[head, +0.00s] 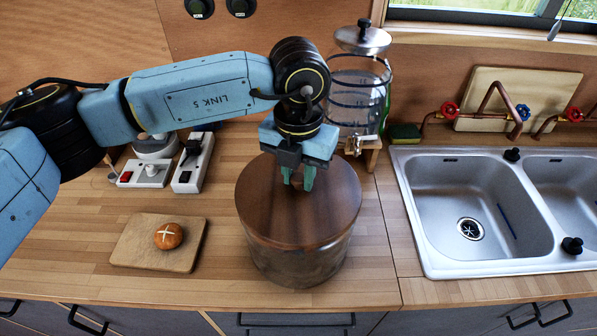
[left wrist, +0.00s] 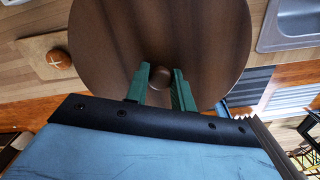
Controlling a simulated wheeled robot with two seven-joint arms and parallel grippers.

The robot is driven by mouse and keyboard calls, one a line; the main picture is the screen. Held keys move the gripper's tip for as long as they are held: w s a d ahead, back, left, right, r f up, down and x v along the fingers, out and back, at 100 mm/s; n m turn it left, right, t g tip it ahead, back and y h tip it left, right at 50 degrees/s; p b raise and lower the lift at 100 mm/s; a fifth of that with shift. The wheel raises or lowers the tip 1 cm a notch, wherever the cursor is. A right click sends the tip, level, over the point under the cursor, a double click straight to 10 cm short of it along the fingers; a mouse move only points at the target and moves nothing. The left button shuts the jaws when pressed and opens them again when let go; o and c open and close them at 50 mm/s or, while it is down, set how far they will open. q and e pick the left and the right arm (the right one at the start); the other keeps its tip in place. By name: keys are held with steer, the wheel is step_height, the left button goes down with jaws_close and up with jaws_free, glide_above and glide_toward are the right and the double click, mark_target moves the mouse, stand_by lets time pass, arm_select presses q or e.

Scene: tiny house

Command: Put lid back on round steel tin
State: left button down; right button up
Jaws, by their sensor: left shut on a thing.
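The round steel tin (head: 300,268) stands on the wooden counter in the middle of the head view, left of the sink. Its wide dark wooden lid (head: 325,212) is over its mouth and looks about level, hiding the opening. I cannot tell whether the lid rests on the rim or is slightly above it. My left gripper (head: 298,182) points down at the lid's centre, its green fingers shut on the lid's knob. In the left wrist view the round knob (left wrist: 159,77) shows between the fingertips, with the lid (left wrist: 110,45) filling the middle. My right gripper is out of view.
A cutting board (head: 135,252) with a bread roll (head: 168,236) lies to the left. A glass dispenser (head: 358,85) stands close behind the tin. The steel sink (head: 432,262) is to the right. The counter's front edge is near the tin.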

arm_select(q)
steer(key=shift+b, duration=0.35)
stand_by(0.3)
stand_by(0.4)
steer(key=c, duration=0.6)
jaws_free()
steer(key=shift+r+p, duration=1.4)
steer(key=shift+r, duration=2.1)
steer(key=shift+c, duration=0.5)
jaws_close()
